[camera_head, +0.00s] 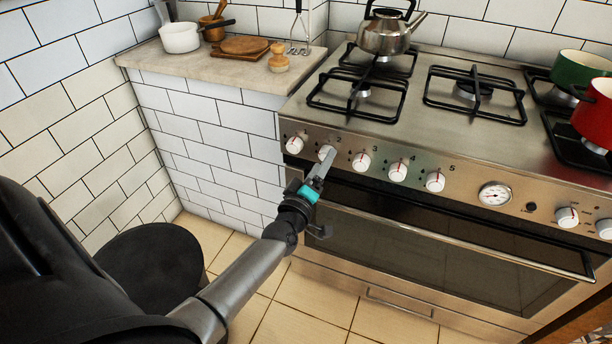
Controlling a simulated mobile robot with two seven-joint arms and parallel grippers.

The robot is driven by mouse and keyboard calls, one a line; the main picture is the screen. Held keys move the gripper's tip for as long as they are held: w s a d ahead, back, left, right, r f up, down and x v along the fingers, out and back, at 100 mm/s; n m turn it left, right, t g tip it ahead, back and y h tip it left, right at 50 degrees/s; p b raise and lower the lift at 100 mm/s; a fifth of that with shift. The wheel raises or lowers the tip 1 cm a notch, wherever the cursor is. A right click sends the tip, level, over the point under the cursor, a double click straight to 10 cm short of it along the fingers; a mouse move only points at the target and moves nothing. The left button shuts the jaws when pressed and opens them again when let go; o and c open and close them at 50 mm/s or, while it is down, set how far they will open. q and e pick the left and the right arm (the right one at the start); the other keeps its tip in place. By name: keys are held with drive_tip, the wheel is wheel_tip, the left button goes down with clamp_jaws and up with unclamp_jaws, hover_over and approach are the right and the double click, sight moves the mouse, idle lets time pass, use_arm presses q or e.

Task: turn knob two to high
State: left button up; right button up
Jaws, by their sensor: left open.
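Knob two (326,152) is a white dial with a "2" printed by it on the stove's steel front panel, second from the left. My left gripper (325,161) reaches up to it from below, its fingertips at the knob's lower part and hiding some of it. The jaws look open; I cannot tell whether they touch the knob. The knob's exact pointer position is hard to read. My right gripper is not in the view.
Knob one (294,145) and knob three (361,162) flank knob two closely. The oven handle (460,242) runs below the panel. A kettle (386,34), a green pot (578,70) and a red pot (594,115) stand on the stove. A counter (215,65) lies left.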

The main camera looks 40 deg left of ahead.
use_arm(q)
drive_tip(key=r+p+v, duration=0.1)
drive_tip(key=p+v, duration=0.2)
drive_tip(key=v, duration=1.1)
drive_tip(key=shift+s+f, duration=0.2)
drive_tip(key=shift+f, duration=0.25)
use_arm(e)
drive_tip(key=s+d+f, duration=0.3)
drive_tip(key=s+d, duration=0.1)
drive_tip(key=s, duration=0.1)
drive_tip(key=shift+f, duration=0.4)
use_arm(q)
drive_tip(key=shift+f, duration=0.1)
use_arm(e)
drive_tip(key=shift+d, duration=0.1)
